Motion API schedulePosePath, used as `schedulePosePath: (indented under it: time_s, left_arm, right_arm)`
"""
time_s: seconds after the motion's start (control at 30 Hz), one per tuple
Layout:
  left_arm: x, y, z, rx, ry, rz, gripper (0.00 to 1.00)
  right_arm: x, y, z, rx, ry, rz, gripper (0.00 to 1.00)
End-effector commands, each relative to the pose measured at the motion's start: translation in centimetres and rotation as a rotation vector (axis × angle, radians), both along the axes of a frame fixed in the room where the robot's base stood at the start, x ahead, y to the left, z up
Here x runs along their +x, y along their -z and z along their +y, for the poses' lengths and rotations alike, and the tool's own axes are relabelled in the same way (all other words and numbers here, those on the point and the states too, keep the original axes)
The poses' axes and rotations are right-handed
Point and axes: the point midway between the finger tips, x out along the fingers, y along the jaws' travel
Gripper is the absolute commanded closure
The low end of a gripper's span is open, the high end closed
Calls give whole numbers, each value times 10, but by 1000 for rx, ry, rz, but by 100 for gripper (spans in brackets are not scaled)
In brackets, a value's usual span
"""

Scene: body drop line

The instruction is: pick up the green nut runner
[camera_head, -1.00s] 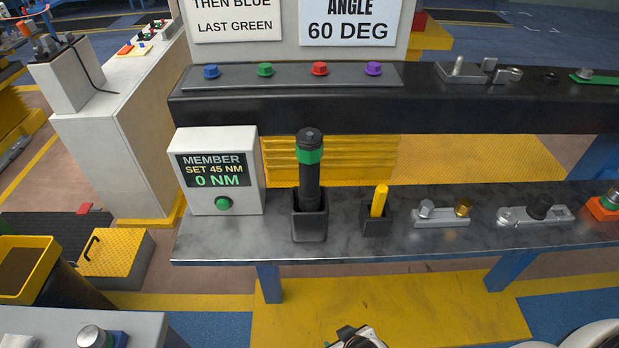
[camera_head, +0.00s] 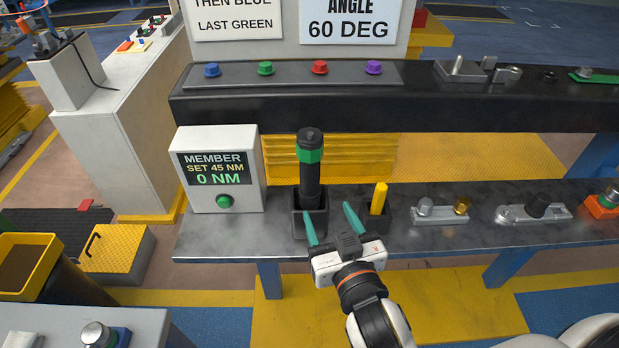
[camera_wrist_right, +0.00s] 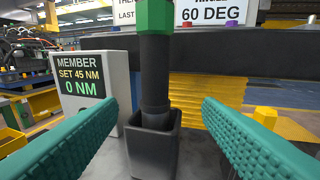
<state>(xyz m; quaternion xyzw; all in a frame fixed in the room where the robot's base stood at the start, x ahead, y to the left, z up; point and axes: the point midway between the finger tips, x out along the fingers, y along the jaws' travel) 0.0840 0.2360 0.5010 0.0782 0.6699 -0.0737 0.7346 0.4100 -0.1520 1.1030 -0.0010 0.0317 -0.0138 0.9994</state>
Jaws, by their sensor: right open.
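The green nut runner (camera_head: 309,170) is a dark upright tool with a green band and black cap. It stands in a black square holder (camera_head: 311,222) on the grey shelf. My right gripper (camera_head: 329,222) is open and empty, just in front of the holder and low, with its fingers pointing toward the shelf. In the right wrist view the nut runner (camera_wrist_right: 155,70) stands between the two teal fingers, beyond them and touching neither; its top is cut off. My left gripper is not in view.
A white torque display box (camera_head: 218,170) stands left of the holder. A yellow stick in a small black cup (camera_head: 376,220) stands close on the right. Metal fittings (camera_head: 441,213) lie farther right. A black rail (camera_head: 400,108) with coloured buttons runs behind, above the shelf.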

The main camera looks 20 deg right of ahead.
Motion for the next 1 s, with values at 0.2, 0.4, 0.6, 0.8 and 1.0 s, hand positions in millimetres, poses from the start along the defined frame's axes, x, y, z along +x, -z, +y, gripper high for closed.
schedulePosePath:
  time_s: [0.2,0.4,0.6,0.8,1.0]
  left_arm:
    - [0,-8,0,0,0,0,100]
    - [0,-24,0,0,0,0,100]
    - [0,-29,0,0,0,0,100]
    - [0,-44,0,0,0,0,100]
    - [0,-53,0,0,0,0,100]
  right_arm:
    - [15,-17,6,0,-12,-70,40]
    - [51,-18,5,-1,-11,-68,40]
    - [70,-15,5,1,-11,-65,40]
    - [92,-17,5,-1,-11,-63,40]
    - [118,-14,4,0,-12,-64,40]
